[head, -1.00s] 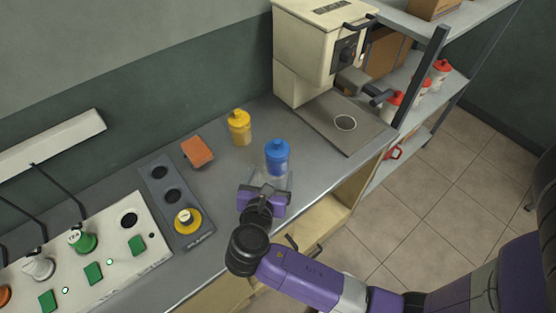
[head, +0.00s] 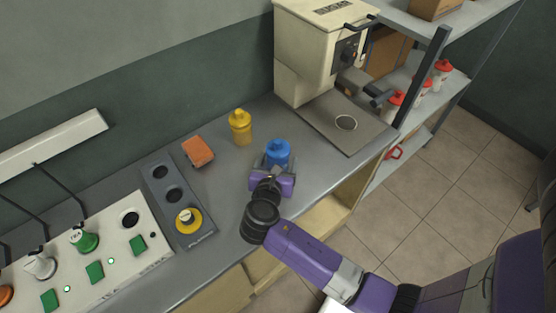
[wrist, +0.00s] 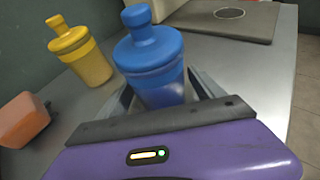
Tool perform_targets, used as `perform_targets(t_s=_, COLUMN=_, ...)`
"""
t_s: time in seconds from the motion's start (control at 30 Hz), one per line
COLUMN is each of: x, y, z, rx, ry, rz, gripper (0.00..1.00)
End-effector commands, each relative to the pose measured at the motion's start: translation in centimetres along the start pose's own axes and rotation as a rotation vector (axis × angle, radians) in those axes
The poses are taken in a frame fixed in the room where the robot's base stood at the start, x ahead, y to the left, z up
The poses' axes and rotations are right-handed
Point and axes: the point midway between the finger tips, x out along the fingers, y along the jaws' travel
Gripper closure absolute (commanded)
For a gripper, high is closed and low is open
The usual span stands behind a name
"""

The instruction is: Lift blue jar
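The blue jar (head: 278,152) with a knobbed lid stands upright on the grey counter, and it also shows in the wrist view (wrist: 150,62). My gripper (head: 276,165) is at the jar's near side, low over the counter. In the wrist view its two fingers (wrist: 163,93) reach forward on either side of the jar's lower body. The fingers look spread apart. The fingertips are mostly hidden behind the jar, and I cannot tell whether they touch it.
A yellow jar (head: 240,127) and an orange sponge-like block (head: 197,151) stand left of the blue jar. The cream press machine (head: 318,55) with its grey tray (head: 350,130) is behind right. A panel with buttons (head: 85,260) lies at front left.

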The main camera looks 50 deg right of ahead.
Motion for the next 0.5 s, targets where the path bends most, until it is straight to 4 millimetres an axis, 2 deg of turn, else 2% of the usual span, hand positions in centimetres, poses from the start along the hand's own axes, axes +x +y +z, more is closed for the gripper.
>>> perform_targets(t_s=0.03, x=-0.02, y=0.01, z=0.00, rx=0.000, ry=0.000, rz=0.000, gripper=0.35)
perform_targets(t_s=0.33, x=-0.04, y=0.02, z=0.00, rx=0.000, ry=0.000, rz=0.001, gripper=0.94)
perform_targets(t_s=0.5, x=-0.06, y=0.04, z=0.08, rx=0.001, ry=-0.001, rz=0.001, gripper=0.95)
